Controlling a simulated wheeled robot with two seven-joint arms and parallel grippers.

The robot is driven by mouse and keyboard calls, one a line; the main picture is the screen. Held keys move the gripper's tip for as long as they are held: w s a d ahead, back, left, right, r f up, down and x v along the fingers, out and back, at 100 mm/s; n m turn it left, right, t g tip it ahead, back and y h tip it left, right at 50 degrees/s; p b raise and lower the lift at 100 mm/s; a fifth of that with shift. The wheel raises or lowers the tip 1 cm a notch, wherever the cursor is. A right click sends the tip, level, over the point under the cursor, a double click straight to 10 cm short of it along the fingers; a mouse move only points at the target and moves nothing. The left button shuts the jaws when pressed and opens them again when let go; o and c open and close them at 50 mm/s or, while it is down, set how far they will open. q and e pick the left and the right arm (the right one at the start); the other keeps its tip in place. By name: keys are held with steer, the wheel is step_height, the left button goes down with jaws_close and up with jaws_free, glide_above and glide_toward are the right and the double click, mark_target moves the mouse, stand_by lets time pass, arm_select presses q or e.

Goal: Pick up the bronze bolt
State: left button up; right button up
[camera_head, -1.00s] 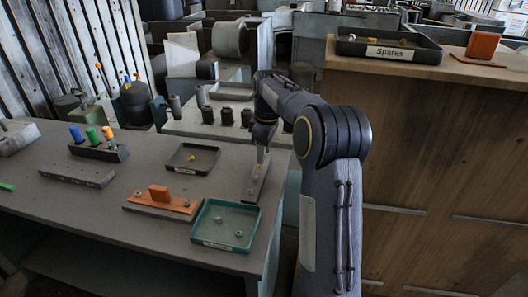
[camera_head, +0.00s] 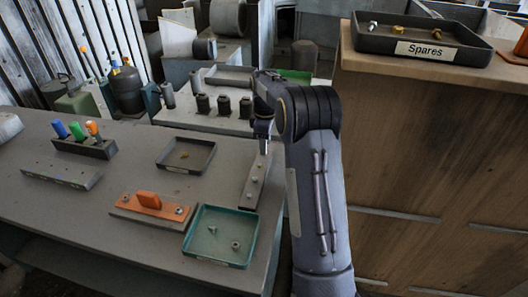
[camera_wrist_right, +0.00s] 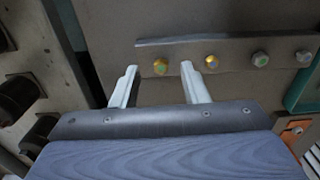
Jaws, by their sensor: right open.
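A grey bar (camera_head: 250,193) lies near the right end of the grey workbench, with a row of bolts along it. In the right wrist view, a bronze-yellow bolt (camera_wrist_right: 160,67) is at one end of the row, between the tips of my right gripper (camera_wrist_right: 158,68). The fingers are apart and empty, and I cannot tell how far above the bolt they are. Another yellowish bolt (camera_wrist_right: 211,61) is just right of the fingers, then a greenish one (camera_wrist_right: 259,58) and a silver one (camera_wrist_right: 303,56). In the head view, my right gripper (camera_head: 263,148) points down at the bar's far end.
A dark tray (camera_head: 164,169) holds a small brass-coloured piece. A teal tray (camera_head: 193,238) holds small metal parts. An orange-topped fixture (camera_head: 128,212) and a block with coloured handles (camera_head: 95,150) stand left. The Spares tray (camera_head: 462,54) with bolts sits on a higher wooden counter right.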

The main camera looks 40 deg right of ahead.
steer(key=shift+f, duration=0.85)
steer(key=shift+c, duration=0.4)
steer(key=c, duration=0.7)
steer(key=shift+r, duration=0.1)
steer(key=shift+c, duration=0.2)
steer(key=shift+r, duration=0.6)
steer(key=s+a+r+b, duration=0.2)
steer(key=s+a+r, duration=0.6)
steer(key=a+r, duration=0.3)
steer(key=shift+s+r+b, duration=0.35)
steer(key=shift+s+b, duration=0.05)
